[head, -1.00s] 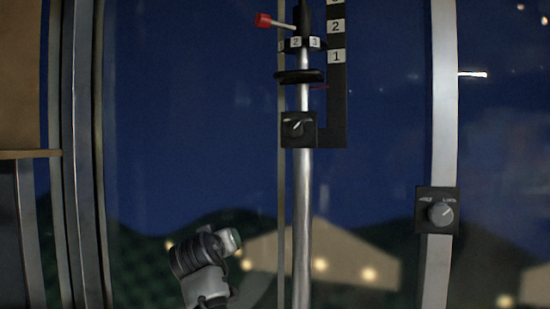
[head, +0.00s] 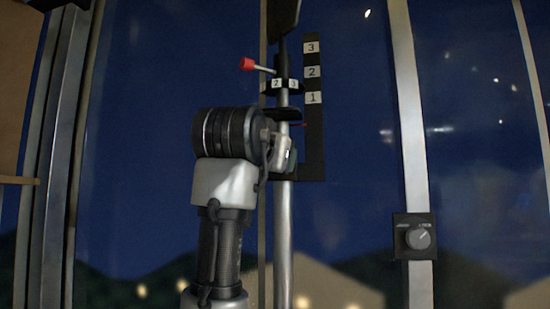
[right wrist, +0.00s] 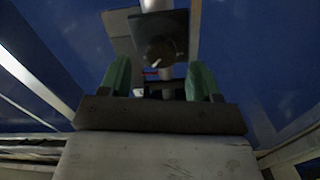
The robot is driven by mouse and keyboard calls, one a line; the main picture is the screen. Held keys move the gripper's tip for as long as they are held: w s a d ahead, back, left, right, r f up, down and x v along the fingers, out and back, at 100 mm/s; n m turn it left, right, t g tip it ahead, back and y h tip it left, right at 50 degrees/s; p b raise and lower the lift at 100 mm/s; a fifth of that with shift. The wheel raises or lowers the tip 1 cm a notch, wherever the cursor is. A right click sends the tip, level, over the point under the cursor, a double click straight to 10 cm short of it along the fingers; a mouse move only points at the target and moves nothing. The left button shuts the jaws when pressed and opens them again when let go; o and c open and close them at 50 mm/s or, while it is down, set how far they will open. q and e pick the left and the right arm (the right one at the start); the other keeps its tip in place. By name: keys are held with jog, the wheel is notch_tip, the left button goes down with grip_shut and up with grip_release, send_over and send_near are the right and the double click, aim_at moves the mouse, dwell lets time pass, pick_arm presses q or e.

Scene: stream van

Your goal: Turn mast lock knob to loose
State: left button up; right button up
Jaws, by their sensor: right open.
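A dark round knob with a white pointer mark (right wrist: 160,50) sits on a square black plate on the silver mast pole (head: 283,240). In the head view my arm hides this knob; only part of its plate shows. My right gripper (head: 287,155) is at the plate in that view. In the right wrist view its two green fingers (right wrist: 162,79) are open and apart, with the knob ahead between their lines. No contact with the knob can be made out. My left gripper is not in view.
A second knob (head: 418,237) sits on a black plate on the right window post; its labels are too small to read. Above my gripper are a red-tipped lever (head: 247,64) and a black strip numbered 1 to 3 (head: 312,130). Dark window panes lie behind.

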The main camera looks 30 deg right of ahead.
jog(key=shift+x, duration=1.85)
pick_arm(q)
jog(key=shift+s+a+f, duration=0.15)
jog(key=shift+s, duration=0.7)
pick_arm(e)
jog(key=c, duration=0.9)
